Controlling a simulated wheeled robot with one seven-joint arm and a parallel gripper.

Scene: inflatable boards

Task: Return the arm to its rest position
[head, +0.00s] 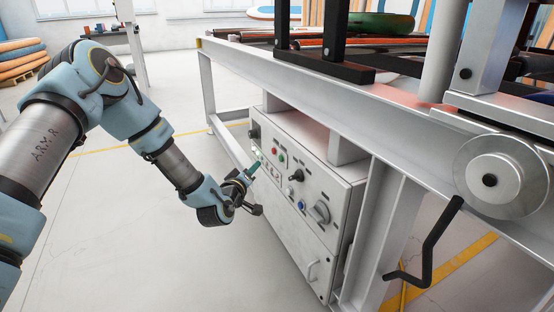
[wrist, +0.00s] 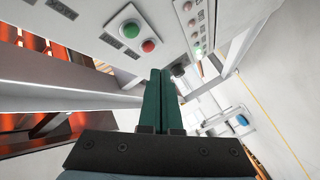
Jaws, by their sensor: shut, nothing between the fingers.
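My gripper (head: 254,167) is at the end of my arm, in front of the upper left part of the white control panel (head: 325,192) in the head view. In the wrist view its two green fingers (wrist: 159,100) lie together, shut with nothing between them. They point toward the panel face, near a green button (wrist: 129,31) and a red button (wrist: 148,46). I cannot tell from these views whether the fingertips touch the panel. My arm is bent, reaching from the left side of the head view down to the panel.
The panel sits under a white metal frame (head: 280,80) of a large machine. A black crank handle (head: 432,245) and a round metal wheel (head: 500,178) stick out at the right. Stacked boards (head: 22,58) stand at the far left. The floor left of the machine is clear.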

